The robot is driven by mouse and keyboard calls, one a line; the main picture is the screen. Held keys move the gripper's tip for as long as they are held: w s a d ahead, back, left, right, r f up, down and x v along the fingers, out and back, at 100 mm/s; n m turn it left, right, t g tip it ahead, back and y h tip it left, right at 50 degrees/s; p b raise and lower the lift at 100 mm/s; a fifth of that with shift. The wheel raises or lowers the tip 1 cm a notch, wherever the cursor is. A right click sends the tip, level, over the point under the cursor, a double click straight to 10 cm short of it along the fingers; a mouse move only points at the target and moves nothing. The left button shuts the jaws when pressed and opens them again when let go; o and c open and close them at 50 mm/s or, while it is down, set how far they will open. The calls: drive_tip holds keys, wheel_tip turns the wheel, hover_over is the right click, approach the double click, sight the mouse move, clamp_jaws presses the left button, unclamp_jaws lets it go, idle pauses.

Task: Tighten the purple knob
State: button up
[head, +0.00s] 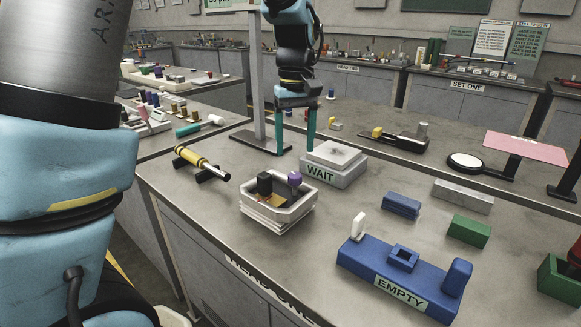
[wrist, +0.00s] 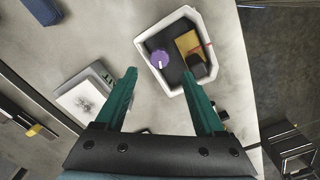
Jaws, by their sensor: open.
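The purple knob (head: 295,178) stands at the back right of a white angular tray (head: 262,222) on the bench. In the wrist view the knob (wrist: 159,58) shows its round top with a white mark, on a dark part inside the tray (wrist: 222,75). A black block (head: 264,185) and a yellow-brown plate (wrist: 186,43) are also in the tray. My gripper (head: 295,150) points down behind the tray, above the bench and apart from the knob. Its teal fingers are spread with nothing between them. In the wrist view the knob lies ahead of the open gripper (wrist: 160,74).
A grey block labelled WAIT (head: 324,174) stands close to my right finger. A grey post (head: 256,85) rises behind the gripper. A yellow-black cylinder (head: 202,162) lies left. A blue fixture labelled EMPTY (head: 362,266) is front right. The bench in front of the tray is bare.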

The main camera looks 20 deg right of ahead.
sight(295, 175)
wheel_tip(295, 175, down, 8)
drive_tip(key=shift+r+p, duration=0.25)
drive_tip(key=shift+p, duration=0.2)
drive_tip(key=shift+c, duration=0.2)
clamp_jaws()
